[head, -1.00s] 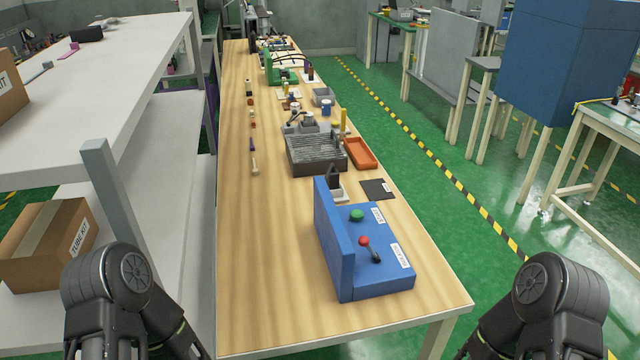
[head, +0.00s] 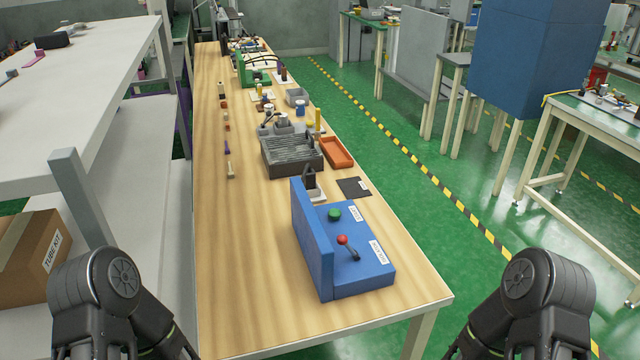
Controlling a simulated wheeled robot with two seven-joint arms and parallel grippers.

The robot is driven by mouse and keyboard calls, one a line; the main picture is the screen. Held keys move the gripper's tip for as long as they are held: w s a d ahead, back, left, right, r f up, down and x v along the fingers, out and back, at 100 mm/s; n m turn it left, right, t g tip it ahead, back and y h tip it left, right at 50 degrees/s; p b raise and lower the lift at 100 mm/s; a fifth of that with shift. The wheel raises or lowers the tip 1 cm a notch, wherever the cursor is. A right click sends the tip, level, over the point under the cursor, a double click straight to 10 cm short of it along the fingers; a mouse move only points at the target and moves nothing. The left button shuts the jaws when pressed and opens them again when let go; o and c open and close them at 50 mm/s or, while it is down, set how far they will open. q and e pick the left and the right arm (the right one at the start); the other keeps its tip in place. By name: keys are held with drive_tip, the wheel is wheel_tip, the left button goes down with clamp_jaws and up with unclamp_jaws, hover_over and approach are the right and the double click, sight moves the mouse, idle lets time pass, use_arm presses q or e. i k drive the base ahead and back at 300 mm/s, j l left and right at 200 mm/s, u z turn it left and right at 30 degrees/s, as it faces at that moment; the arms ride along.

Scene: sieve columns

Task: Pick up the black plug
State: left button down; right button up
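I cannot single out a black plug with certainty. A small dark upright piece (head: 309,177) stands on a pale base just behind the blue panel of the button station. A row of small parts (head: 227,147) lies along the left side of the wooden bench, too small to name. Both of my arms show only as dark links at the bottom left and bottom right. Neither of my grippers is in the picture, so their state is hidden.
The blue station (head: 345,262) with green and red controls stands on the near end of the wooden bench (head: 240,270). A grey grooved block (head: 291,158) and an orange tray (head: 337,153) lie behind it. Grey shelves (head: 95,90) stand close at left.

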sight(310, 180)
drive_tip(key=z, duration=2.65)
drive_tip(key=i+u, duration=0.15)
drive_tip(key=i, duration=0.45)
drive_tip(key=i+u, duration=0.15)
drive_tip(key=i, duration=0.45)
drive_tip(key=i+l+u, duration=0.15)
drive_tip(key=i, duration=0.45)
drive_tip(key=i+j+u, duration=0.2)
drive_tip(key=i+u, duration=1)
drive_tip(key=i, duration=0.15)
drive_tip(key=i+l+u, duration=0.25)
drive_tip(key=i+u, duration=0.55)
drive_tip(key=i, duration=1.35)
drive_tip(key=l+u, duration=0.1)
drive_tip(key=u, duration=4.3)
drive_tip(key=k+l, duration=0.05)
drive_tip(key=l, duration=0.05)
